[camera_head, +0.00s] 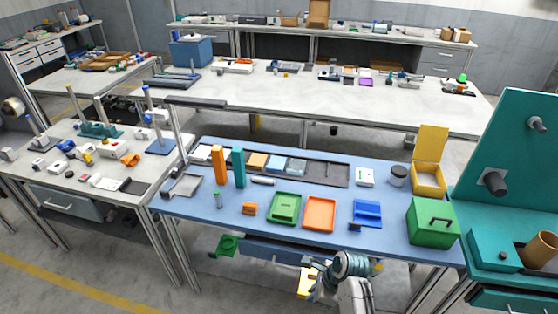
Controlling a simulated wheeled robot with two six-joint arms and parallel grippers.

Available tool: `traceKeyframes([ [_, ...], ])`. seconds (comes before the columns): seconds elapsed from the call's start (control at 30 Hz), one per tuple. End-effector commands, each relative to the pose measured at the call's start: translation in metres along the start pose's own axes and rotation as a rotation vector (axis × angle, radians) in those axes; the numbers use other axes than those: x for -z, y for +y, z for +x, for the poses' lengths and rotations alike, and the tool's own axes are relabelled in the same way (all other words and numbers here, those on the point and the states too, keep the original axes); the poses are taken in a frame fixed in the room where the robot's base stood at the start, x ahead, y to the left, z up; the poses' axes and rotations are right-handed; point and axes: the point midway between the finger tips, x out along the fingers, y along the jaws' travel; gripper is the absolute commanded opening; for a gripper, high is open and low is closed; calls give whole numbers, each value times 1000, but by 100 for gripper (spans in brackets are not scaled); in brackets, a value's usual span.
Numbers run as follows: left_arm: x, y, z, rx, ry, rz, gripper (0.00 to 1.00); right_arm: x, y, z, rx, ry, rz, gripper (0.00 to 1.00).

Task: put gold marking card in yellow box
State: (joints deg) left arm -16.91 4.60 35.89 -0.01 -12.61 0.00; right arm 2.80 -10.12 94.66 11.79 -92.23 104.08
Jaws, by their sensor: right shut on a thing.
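The yellow box (428,182) stands at the back right of the blue table, with its lid (432,144) raised upright behind it. My right gripper (314,282) is low at the bottom of the view, in front of the table's front edge. It is shut on a small yellow and white piece, which looks like the gold marking card (304,285); the gripper hides part of it. The held piece is well to the front and left of the yellow box, and apart from it. My left gripper is not in view.
A green box with a handle (432,222) stands in front of the yellow box. A blue holder (367,213), an orange tray (319,213) and a green tray (285,208) lie along the front. A dark jar (398,176) stands left of the yellow box.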

Motion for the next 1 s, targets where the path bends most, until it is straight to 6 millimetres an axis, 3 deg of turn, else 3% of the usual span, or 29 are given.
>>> traceKeyframes([
  [0.43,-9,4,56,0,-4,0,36,21,0,52,1,0,0,0],
  [0.73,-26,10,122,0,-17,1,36,47,0,113,1,-1,0,0],
  [1.0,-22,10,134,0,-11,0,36,51,-1,124,1,-1,0,0],
])
